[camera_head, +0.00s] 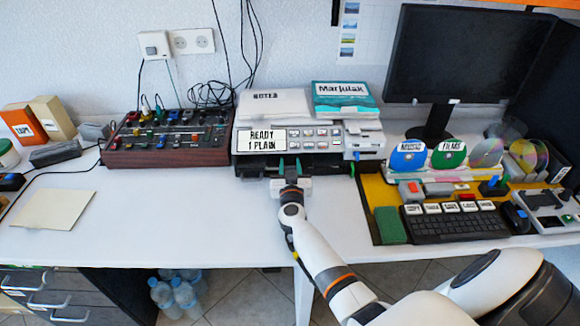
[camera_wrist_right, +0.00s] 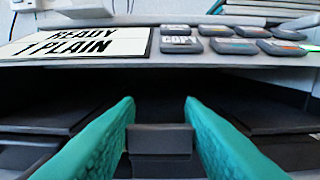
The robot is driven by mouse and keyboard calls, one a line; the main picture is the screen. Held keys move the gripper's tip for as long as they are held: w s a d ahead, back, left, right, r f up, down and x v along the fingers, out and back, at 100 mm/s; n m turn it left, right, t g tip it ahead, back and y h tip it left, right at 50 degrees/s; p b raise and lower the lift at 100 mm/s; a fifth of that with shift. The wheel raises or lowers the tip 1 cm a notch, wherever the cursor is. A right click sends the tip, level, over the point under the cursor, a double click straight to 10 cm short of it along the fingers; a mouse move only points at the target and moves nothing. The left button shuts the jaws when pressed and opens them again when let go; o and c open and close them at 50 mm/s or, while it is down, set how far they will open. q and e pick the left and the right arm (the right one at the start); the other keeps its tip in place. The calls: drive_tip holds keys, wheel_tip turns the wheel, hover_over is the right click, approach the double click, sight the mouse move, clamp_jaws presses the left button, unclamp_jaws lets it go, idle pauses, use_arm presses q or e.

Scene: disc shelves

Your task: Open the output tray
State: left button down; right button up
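The grey printer (camera_head: 362,140) stands at the back of the table, its sign reading READY 1 PLAIN (camera_head: 262,139). Below its panel is a dark front with the output tray (camera_head: 252,169). In the right wrist view, a dark block-like tab (camera_wrist_right: 160,141) projects at the middle of this front. My right gripper (camera_head: 290,166) is at the printer's front. Its teal fingers (camera_wrist_right: 160,108) are open, one on each side of the tab, with gaps visible between. I cannot tell how far the tray is out. My left gripper is not in view.
A mixer-like box with knobs (camera_head: 165,158) stands left of the printer. A keyboard (camera_head: 455,226) and a green block (camera_head: 390,225) lie on a yellow mat to the right. Discs stand in racks behind the keyboard. The white table (camera_head: 190,220) is clear in front of the mixer-like box.

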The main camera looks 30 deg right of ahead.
clamp_jaws()
drive_tip(key=p+v, duration=0.1)
drive_tip(key=v, duration=0.1)
drive_tip(key=p+v, duration=0.4)
drive_tip(key=v, duration=0.1)
drive_tip(key=shift+s+r, duration=0.1)
drive_tip(key=shift+r, duration=0.2)
drive_tip(key=p+v, duration=0.2)
drive_tip(key=v, duration=0.3)
drive_tip(key=p+v, duration=0.2)
drive_tip(key=v, duration=0.2)
drive_tip(key=shift+s+a+f, duration=0.2)
drive_tip(key=shift+s, duration=0.15)
drive_tip(key=shift+s+a, duration=0.2)
drive_tip(key=shift+s, duration=0.15)
drive_tip(key=shift+f, duration=0.1)
drive_tip(key=o, duration=0.5)
unclamp_jaws()
